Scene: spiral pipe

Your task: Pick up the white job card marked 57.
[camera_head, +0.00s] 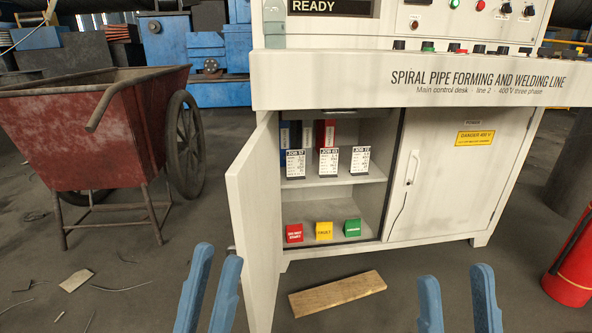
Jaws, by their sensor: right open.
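Three white job cards stand in a row on the upper shelf of the open cabinet. The leftmost card (296,165) appears to read JOB 57, in small print. The middle card (329,163) and the right card (361,161) bear other numbers, hard to read. My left gripper (218,252) is low in the picture, left of the open door and well short of the cards. Its fingers are apart with nothing between them. My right gripper (454,272) is low right of centre, in front of the closed door, open and empty.
The open cabinet door (252,215) stands between my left gripper and the shelves. Binders (325,133) stand behind the cards. Red, yellow (324,231) and green blocks sit on the lower shelf. A plank (337,293) lies on the floor. A red cart (90,120) stands left, an extinguisher (574,262) right.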

